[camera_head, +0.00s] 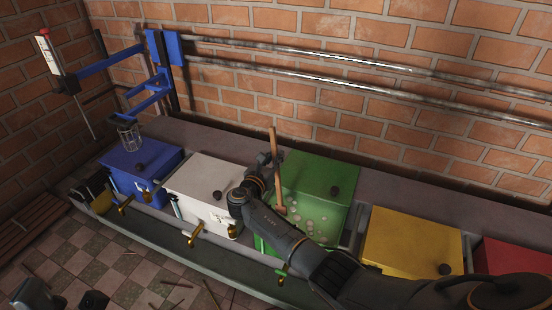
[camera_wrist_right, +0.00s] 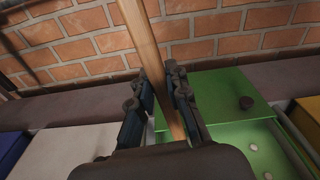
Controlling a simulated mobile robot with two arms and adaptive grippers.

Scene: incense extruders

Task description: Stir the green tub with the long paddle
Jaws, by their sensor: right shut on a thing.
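The long wooden paddle (camera_head: 273,143) stands nearly upright, its lower end reaching down at the left side of the green tub (camera_head: 340,172). My right gripper (camera_head: 268,160) is shut on the paddle's shaft. In the right wrist view, the paddle (camera_wrist_right: 146,45) runs between the two fingers, slightly tilted. The green tub (camera_wrist_right: 215,90) has a green lid with a dark knob and an open part in front with pale round bits. My right arm covers part of the tub's front.
A white tub (camera_head: 195,180) and a blue tub (camera_head: 135,165) stand to the left, a yellow tub (camera_head: 400,240) and a red tub (camera_head: 500,256) to the right. Metal pipes (camera_head: 330,75) run along the brick wall behind. A blue stand (camera_head: 105,62) rises at the left.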

